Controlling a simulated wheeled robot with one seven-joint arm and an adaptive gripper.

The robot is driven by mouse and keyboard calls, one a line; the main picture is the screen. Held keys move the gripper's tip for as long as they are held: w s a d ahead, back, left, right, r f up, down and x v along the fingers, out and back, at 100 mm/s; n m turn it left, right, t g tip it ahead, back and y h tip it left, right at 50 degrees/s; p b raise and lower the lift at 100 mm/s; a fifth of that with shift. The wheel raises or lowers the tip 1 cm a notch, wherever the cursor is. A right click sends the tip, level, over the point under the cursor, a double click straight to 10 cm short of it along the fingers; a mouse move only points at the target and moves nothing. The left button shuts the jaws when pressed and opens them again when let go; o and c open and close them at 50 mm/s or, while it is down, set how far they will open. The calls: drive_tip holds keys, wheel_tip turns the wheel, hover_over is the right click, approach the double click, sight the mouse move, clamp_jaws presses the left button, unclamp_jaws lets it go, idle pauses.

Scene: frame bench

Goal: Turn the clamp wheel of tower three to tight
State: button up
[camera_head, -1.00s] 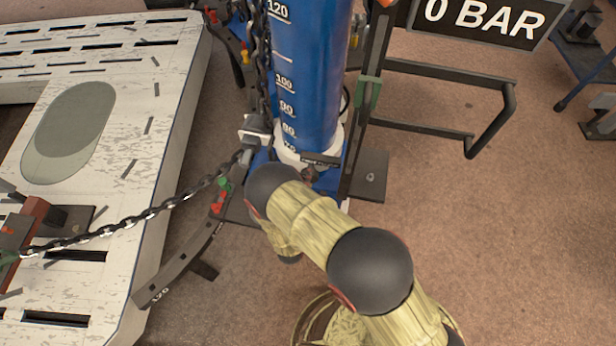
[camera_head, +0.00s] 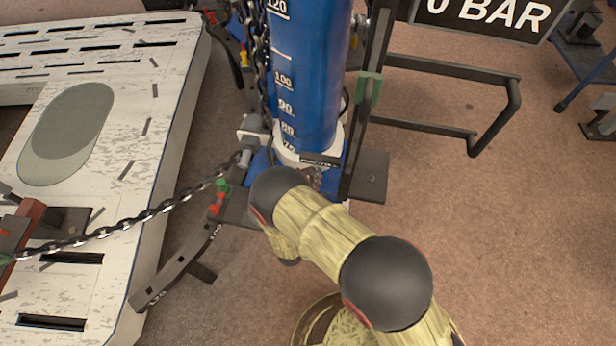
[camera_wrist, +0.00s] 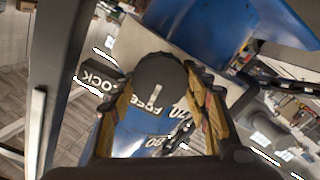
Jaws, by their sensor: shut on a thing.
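In the wrist view a dark round wheel (camera_wrist: 160,82) with a notched rim sits between my fingers. A pale line on its face points down toward a "FREE" label (camera_wrist: 153,112); a "LOCK" label (camera_wrist: 99,84) lies to its left. My gripper (camera_wrist: 158,78) is shut on the wheel, one yellow-and-black finger on each side. In the head view the blue tower cylinder (camera_head: 308,75) with a white scale stands beyond my arm. My arm reaches to its base, where the wheel and fingers are hidden. I cannot read a tower number.
A chain (camera_head: 150,212) runs from the tower base to the pale slotted bench (camera_head: 150,110) at left. A dark curved leg (camera_head: 180,265) juts toward the lower left. A black bar frame (camera_head: 495,125) and a "0 BAR" display (camera_head: 480,12) are at right. Open floor (camera_head: 520,240) lies lower right.

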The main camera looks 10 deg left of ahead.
drive_tip(key=shift+m, duration=0.6)
drive_tip(key=o, duration=1.2)
drive_tip(key=shift+c, duration=0.2)
drive_tip(key=s, duration=1.2)
drive_tip(key=shift+d, duration=0.15)
